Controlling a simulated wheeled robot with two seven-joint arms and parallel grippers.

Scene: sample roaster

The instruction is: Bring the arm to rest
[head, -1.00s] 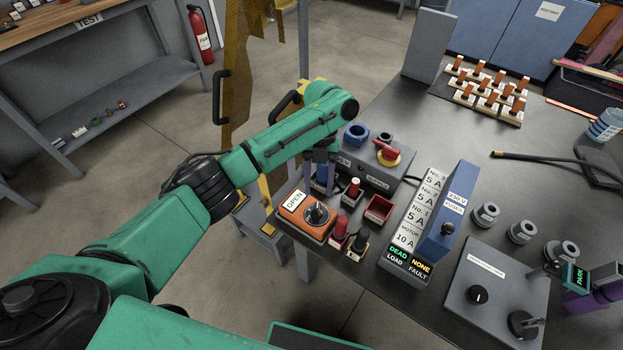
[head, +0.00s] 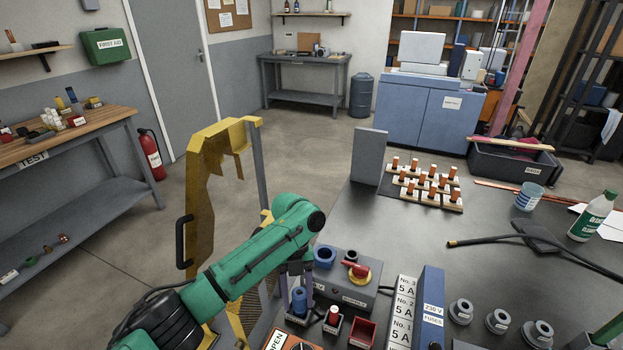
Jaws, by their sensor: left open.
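My left arm reaches in from the lower left, with its wrist bent down over the table's left edge. My left gripper (head: 294,282) points down beside the grey switch box and is open. Its fingers are partly hidden by the wrist. A blue fuse holder part (head: 299,301) stands upright just below the fingers; I cannot tell whether they touch it.
The grey box (head: 345,280) with a red rotary switch (head: 356,269) is right of the gripper. The blue fuse unit (head: 430,307) is further right. A yellow guard (head: 205,190) rises left of the table.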

